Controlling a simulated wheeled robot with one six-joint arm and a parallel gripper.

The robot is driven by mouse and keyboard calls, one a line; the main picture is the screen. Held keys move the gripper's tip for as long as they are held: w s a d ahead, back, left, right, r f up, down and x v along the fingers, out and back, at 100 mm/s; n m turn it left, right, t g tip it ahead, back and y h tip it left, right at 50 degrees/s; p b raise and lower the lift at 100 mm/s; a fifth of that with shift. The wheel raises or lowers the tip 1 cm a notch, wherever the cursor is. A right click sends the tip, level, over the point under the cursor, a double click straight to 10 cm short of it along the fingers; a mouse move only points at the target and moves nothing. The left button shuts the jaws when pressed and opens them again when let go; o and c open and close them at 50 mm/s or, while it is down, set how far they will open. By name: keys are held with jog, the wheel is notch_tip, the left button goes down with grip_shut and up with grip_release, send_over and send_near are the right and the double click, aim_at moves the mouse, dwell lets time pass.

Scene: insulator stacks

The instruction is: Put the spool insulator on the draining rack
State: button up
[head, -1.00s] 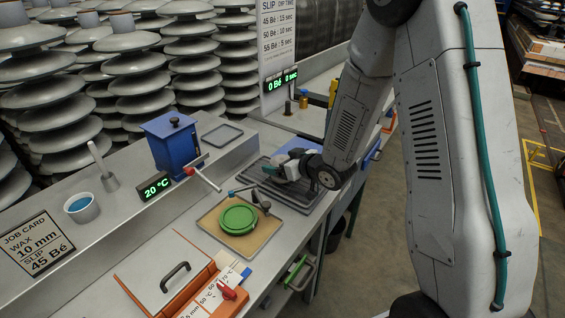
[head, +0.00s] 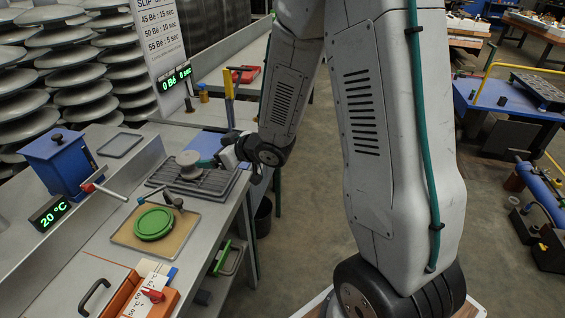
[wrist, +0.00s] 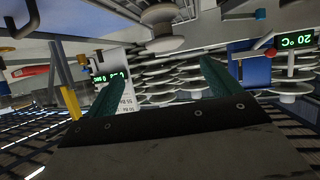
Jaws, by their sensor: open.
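The grey spool insulator (head: 188,162) stands upright on the dark ribbed draining rack (head: 216,191), toward its back part. My gripper (head: 208,163) is just to the right of the spool, low over the rack, with its teal fingers pointing toward it. In the wrist view, which looks upside down, the spool (wrist: 164,28) shows at the top, beyond the fingertips. There the fingers of my gripper (wrist: 162,72) are wide apart with nothing between them. The spool looks clear of the fingers.
Left of the rack are a blue box (head: 57,160) and a temperature display (head: 49,213). In front lies a green round lid (head: 153,223) on a tan board, with a small lever beside it. An orange-sided box (head: 135,290) is nearer. A yellow post (head: 229,97) stands behind.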

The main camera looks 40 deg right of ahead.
jog(key=s+d+r+m+g+h, duration=0.35)
jog(key=s+d+r+h, duration=0.35)
jog(key=s+r, duration=0.25)
jog(key=s+a+r+g, duration=0.1)
jog(key=s+r+g, duration=0.1)
jog(key=s, duration=0.6)
jog(key=s+a+r+m+g+y, duration=0.1)
jog(key=s+r+g, duration=0.1)
jog(key=s, duration=0.6)
jog(key=s+a+r+m+g, duration=0.1)
jog(key=s+a+r+g, duration=0.1)
jog(key=s, duration=0.7)
jog(key=shift+r+g, duration=0.2)
jog(key=shift+g, duration=0.25)
